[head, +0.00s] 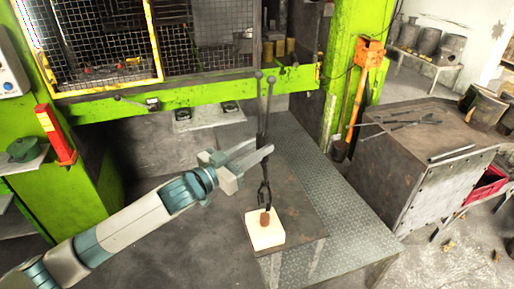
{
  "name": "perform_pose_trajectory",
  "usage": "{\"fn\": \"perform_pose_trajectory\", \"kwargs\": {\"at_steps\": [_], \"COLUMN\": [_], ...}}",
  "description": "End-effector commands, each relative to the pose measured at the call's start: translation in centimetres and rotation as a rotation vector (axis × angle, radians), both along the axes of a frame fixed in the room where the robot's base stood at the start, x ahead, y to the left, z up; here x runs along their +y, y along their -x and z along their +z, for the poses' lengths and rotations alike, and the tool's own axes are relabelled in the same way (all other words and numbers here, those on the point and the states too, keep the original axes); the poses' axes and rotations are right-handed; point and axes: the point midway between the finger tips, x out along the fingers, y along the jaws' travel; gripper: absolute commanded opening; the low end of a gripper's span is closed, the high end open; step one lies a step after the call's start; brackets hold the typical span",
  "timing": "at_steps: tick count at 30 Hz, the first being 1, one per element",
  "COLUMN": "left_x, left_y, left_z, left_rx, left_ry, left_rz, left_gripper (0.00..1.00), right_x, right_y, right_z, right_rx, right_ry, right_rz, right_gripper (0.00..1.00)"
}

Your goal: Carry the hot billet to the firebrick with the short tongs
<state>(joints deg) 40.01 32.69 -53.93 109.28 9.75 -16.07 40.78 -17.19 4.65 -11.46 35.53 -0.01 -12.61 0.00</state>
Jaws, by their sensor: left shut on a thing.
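My left gripper (262,148) comes in from the left and is shut on the dark short tongs (263,125). The tongs hang nearly upright, handles up and jaws down. Their jaws are at the small reddish-brown billet (265,218); I cannot tell if they grip it. My right gripper is not in view.
The firebrick lies on a dark table (305,228) beside a checkered metal plate (350,235). The green press frame (215,95) with mesh guards stands behind. An orange-handled tool (357,100) stands at the green post.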

Motion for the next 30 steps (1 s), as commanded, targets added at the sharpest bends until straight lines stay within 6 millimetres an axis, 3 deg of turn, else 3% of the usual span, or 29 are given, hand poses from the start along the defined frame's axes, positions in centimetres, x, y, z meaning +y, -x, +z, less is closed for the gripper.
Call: {"fn": "perform_pose_trajectory", "kwargs": {"at_steps": [3,11,30], "left_x": [0.0,0.0,0.0], "left_y": [0.0,0.0,0.0], "left_z": [0.2,0.5,4.0], "left_rx": [-0.003,-0.003,-0.005], "left_ry": [0.002,0.002,0.002], "left_rz": [-0.001,-0.001,-0.001], "left_gripper": [0.0,0.0,0.0], "right_x": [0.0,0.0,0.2], "right_y": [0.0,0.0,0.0], "right_z": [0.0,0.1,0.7], "right_rx": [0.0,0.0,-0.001], "right_ry": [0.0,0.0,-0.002], "right_rz": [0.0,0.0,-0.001], "right_gripper": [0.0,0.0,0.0]}}
